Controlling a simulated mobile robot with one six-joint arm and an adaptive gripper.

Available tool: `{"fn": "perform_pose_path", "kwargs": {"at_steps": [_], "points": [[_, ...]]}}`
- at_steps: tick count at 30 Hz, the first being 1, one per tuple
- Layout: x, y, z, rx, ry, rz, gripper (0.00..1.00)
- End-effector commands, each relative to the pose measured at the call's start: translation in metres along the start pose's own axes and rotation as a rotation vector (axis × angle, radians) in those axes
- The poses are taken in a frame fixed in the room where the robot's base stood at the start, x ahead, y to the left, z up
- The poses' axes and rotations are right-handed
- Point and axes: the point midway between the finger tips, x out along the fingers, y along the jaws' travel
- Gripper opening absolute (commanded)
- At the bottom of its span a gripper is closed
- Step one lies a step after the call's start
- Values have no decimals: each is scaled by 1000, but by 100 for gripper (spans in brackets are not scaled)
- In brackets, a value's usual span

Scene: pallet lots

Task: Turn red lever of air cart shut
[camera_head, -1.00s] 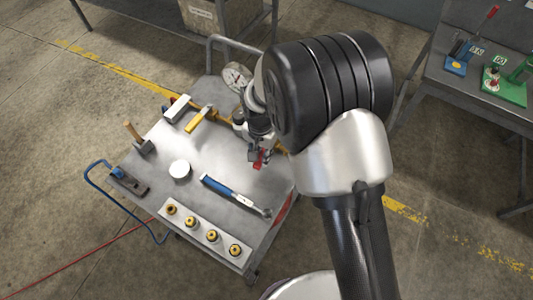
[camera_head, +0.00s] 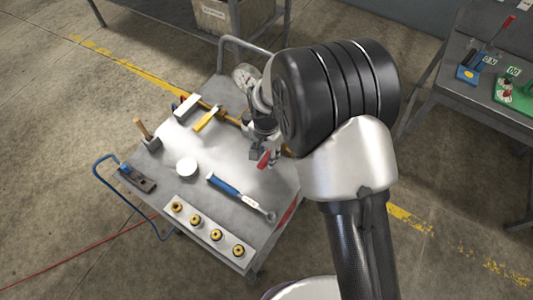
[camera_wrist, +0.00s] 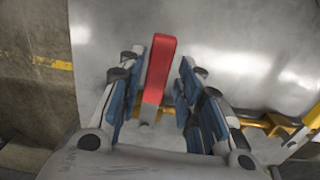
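The red lever (camera_wrist: 160,68) stands between the two blue-padded fingers of my gripper (camera_wrist: 168,82) in the wrist view. The fingers are open. The left finger is close to the lever, and I cannot tell whether it touches. A wider gap shows on the right side. In the head view the red lever (camera_head: 264,159) shows small at the right side of the air cart (camera_head: 215,150), just below my gripper (camera_head: 259,146). My arm hides the right part of the cart and the fitting around the lever.
On the cart top lie a blue-handled wrench (camera_head: 236,193), a white round lid (camera_head: 187,168), a hammer (camera_head: 147,136), a plane (camera_head: 136,178) and a strip with several brass fittings (camera_head: 209,229). A pressure gauge (camera_head: 245,76) stands at the back. A bench (camera_head: 480,87) is at right.

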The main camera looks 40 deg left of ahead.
Motion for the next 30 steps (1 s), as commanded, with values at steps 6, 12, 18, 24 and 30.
{"fn": "perform_pose_path", "kwargs": {"at_steps": [6,12,18,24,30], "points": [[0,1,0,-2,-1,2,40],[-2,1,0,-3,0,2,40],[-30,0,0,-3,2,-1,40],[-74,0,0,-3,3,-2,40],[-106,0,0,-3,0,1,40]]}}
